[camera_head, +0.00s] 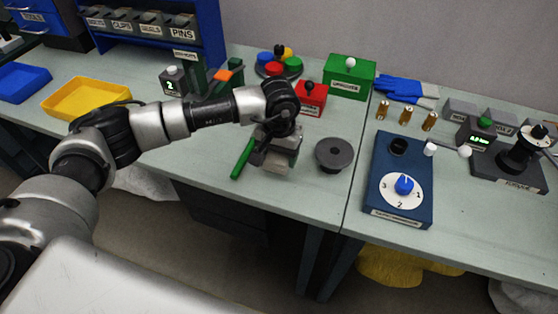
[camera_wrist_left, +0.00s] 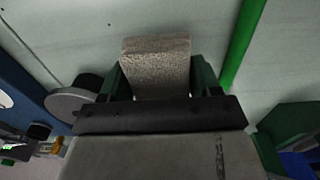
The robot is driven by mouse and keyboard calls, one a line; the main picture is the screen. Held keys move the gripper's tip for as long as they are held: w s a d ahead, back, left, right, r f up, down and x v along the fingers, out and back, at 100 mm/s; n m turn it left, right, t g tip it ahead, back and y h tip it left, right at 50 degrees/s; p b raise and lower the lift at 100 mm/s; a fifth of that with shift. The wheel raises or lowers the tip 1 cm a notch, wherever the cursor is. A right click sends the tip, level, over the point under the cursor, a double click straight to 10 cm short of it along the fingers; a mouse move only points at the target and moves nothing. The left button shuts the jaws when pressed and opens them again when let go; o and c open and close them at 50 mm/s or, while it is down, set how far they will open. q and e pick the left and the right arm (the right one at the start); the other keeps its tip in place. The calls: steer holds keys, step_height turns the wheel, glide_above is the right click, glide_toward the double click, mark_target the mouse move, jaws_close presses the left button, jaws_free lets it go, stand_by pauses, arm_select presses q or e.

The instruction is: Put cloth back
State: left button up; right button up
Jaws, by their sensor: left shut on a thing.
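My left gripper (camera_head: 279,150) is shut on a grey-beige folded cloth (camera_head: 275,167) above the front part of the left workbench. The cloth (camera_wrist_left: 155,66) also shows in the left wrist view between the two dark green fingers of my left gripper (camera_wrist_left: 160,84). It looks like a thick block with a speckled surface. I cannot tell whether it touches the bench. My right gripper is not in view.
A green rod (camera_head: 242,159) lies left of the gripper. A round grey stand (camera_head: 334,153) is close on the right. Farther right is a blue dial box (camera_head: 399,181). A red box (camera_head: 312,96) and green box (camera_head: 348,78) stand behind. A yellow tray (camera_head: 86,97) is at left.

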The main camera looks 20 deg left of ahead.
arm_select(q)
step_height(320, 180, down, 3)
steer(key=shift+f+p, duration=0.15)
steer(key=shift+p, duration=0.3)
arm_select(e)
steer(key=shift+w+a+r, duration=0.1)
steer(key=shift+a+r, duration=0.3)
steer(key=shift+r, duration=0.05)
arm_select(q)
steer(key=shift+f, duration=0.1)
steer(key=shift+f+b, duration=0.15)
steer(key=shift+b, duration=0.15)
steer(key=o, duration=0.9)
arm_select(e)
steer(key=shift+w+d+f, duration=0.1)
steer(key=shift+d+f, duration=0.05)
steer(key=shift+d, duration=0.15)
arm_select(q)
steer(key=shift+r, duration=0.2)
